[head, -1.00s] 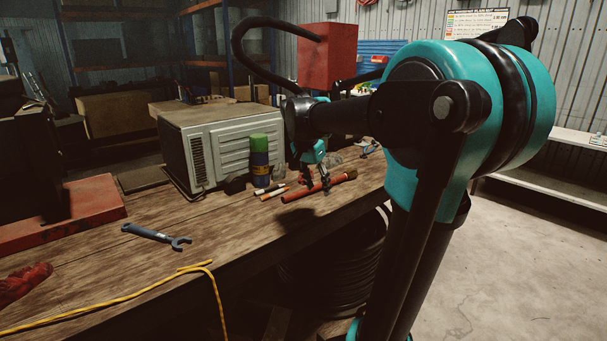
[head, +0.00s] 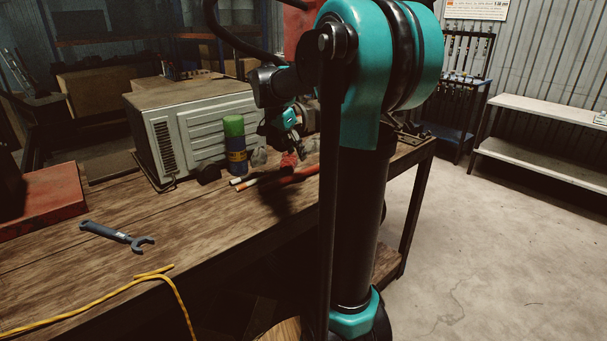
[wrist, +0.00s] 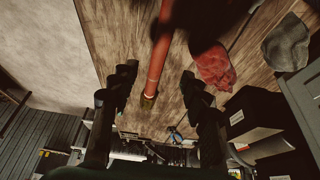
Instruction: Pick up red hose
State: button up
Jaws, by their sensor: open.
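The red hose (head: 299,173) lies on the wooden bench in the head view, partly hidden behind my arm. In the wrist view the red hose (wrist: 160,50) runs from the top edge toward the middle and ends in a dull yellowish tip. My gripper (wrist: 157,78) is open, with one finger on each side of the hose's line and nothing held. I cannot tell how high the fingers are above the hose.
A red crumpled cloth (wrist: 213,66) and a grey one (wrist: 287,43) lie beside the hose. A blue can with a green top (head: 235,145) and a grey metal box (head: 200,138) stand left of my gripper. A wrench (head: 118,236) and yellow cord (head: 100,297) lie nearer.

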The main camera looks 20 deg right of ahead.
aim_at(302, 171)
jog(key=shift+a+x, duration=0.1)
jog(key=shift+x, duration=2)
jog(key=shift+a+x, duration=0.15)
jog(key=shift+x, duration=2)
jog(key=shift+s+f, duration=0.1)
grip_shut()
